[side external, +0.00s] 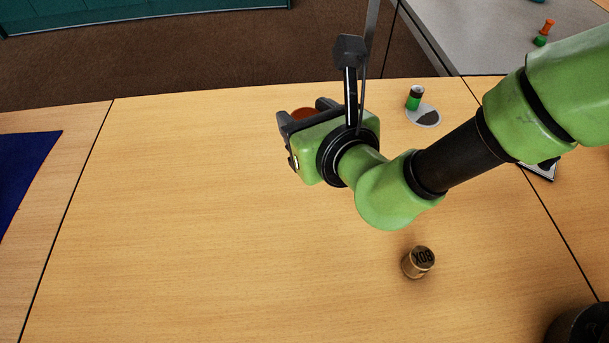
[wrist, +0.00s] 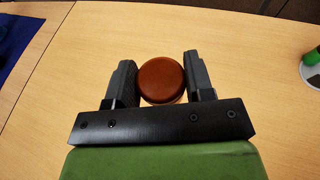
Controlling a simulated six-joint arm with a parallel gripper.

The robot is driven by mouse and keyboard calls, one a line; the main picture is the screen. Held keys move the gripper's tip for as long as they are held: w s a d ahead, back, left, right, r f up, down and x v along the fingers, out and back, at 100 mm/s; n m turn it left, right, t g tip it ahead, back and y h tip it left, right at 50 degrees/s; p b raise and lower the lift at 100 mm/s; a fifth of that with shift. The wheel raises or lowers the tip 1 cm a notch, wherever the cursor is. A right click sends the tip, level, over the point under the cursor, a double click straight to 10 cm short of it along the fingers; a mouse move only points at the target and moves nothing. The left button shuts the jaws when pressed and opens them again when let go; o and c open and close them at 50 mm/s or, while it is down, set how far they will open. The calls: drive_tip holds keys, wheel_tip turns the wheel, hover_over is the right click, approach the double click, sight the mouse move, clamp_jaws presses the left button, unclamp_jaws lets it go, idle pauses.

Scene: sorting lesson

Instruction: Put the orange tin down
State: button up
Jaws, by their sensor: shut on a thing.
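The orange tin (wrist: 162,80) is round with a smooth orange-brown top. It sits between the two dark fingers of my gripper (wrist: 160,82) in the wrist view, and the fingers are shut on it. In the side external view a small part of the orange tin (side external: 304,114) shows behind my gripper (side external: 305,112); the rest is hidden by the gripper body. The tin and gripper are over the back middle of the wooden table (side external: 200,210). I cannot tell whether the tin touches the table.
A small tin marked BOX (side external: 418,262) stands at the front right. A green and black tin (side external: 415,97) stands on a grey round patch (side external: 424,116) at the back right. A blue mat (side external: 22,165) lies at the far left.

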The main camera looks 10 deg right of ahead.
drive_tip(key=f, duration=0.5)
drive_tip(key=shift+s+a, duration=0.1)
drive_tip(key=shift+a, duration=0.2)
drive_tip(key=shift+f, duration=2.35)
drive_tip(key=shift+f, duration=0.1)
drive_tip(key=o, duration=1)
drive_tip(key=shift+v, duration=3.8)
drive_tip(key=shift+d, duration=0.1)
